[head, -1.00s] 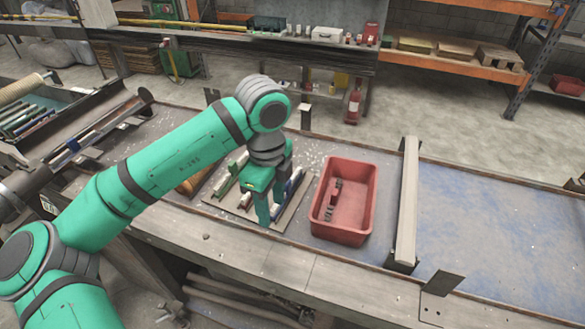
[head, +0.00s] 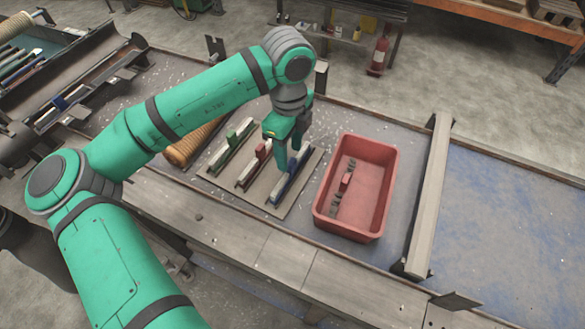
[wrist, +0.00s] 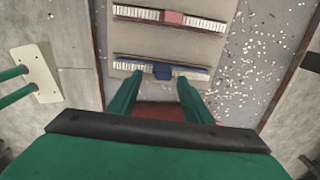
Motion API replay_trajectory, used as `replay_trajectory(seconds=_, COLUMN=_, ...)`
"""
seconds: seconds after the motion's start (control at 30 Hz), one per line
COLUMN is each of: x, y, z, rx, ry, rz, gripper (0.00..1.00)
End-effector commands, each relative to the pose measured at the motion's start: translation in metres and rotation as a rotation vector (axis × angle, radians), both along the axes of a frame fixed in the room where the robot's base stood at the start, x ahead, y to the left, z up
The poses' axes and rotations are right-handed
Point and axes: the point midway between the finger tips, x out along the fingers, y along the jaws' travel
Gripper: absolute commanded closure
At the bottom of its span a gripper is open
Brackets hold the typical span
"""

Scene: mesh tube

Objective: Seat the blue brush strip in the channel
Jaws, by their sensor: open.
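The blue brush strip (head: 291,182) lies on a flat tan board (head: 235,192), at the right of a red strip (head: 254,163) and a green strip (head: 232,146). My gripper (head: 288,172) is open over the blue strip. In the wrist view the blue strip (wrist: 190,73) shows white bristles and a blue middle grip, just beyond the fingertips of my gripper (wrist: 160,78). It does not look held; contact cannot be told. A long dark trough (head: 100,72) at the upper left may be the channel. A small blue piece shows beside it.
A red bin (head: 383,205) with a red-gripped dark piece inside stands right of the board. A tan roll (head: 190,143) lies left of it. A grey bar (head: 428,200) crosses the bench farther right. The blue-stained surface (head: 510,210) beyond is clear.

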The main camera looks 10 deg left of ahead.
Motion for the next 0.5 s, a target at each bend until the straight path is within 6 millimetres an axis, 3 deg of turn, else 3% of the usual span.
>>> replay_trajectory(seconds=0.17, x=0.001, y=-0.001, z=-0.010, rx=-0.001, ry=0.000, rz=0.000, gripper=0.55)
replay_trajectory(seconds=0.5, x=0.007, y=-0.005, z=-0.052, rx=0.000, ry=0.001, rz=-0.002, gripper=0.55)
